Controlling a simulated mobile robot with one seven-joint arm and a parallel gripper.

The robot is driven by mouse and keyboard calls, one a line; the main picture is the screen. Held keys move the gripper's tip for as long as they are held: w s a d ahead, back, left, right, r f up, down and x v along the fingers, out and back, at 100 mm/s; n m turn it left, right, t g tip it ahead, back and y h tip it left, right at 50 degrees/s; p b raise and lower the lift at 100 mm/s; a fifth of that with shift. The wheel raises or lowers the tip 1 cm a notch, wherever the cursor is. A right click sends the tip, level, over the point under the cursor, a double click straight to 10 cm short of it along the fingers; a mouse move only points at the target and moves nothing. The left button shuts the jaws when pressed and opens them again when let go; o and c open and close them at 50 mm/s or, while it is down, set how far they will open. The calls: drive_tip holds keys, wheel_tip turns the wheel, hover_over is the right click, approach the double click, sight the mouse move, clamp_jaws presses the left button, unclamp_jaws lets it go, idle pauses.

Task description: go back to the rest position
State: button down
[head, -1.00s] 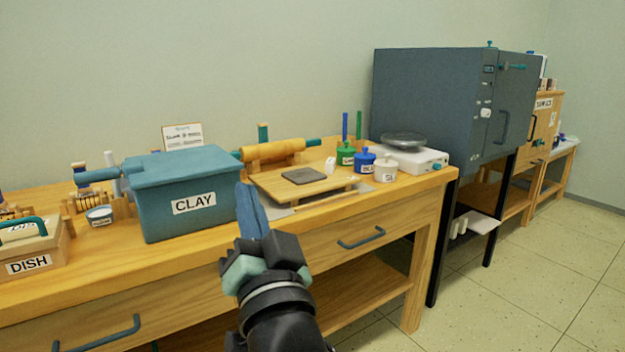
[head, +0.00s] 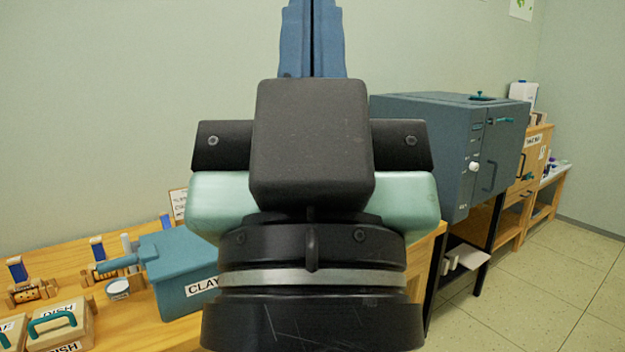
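My gripper (head: 312,30) is raised upright close in front of the head camera and fills the middle of the view. Its two blue fingers point up, side by side with only a thin dark line between them, and look shut. Their tips reach the top edge of the picture. I see nothing held between them. The gripper stands in front of the workbench and hides its middle and right part.
A teal clay bin (head: 180,262) stands on the wooden workbench (head: 120,325), partly hidden by my gripper. Wooden dish boxes (head: 75,330) are at lower left. A grey kiln (head: 425,140) on a black stand is at right. The tiled floor (head: 530,300) at lower right is clear.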

wheel_tip(320, 180, up, 17)
drive_tip(key=p, duration=1.5)
drive_tip(key=shift+r, duration=0.2)
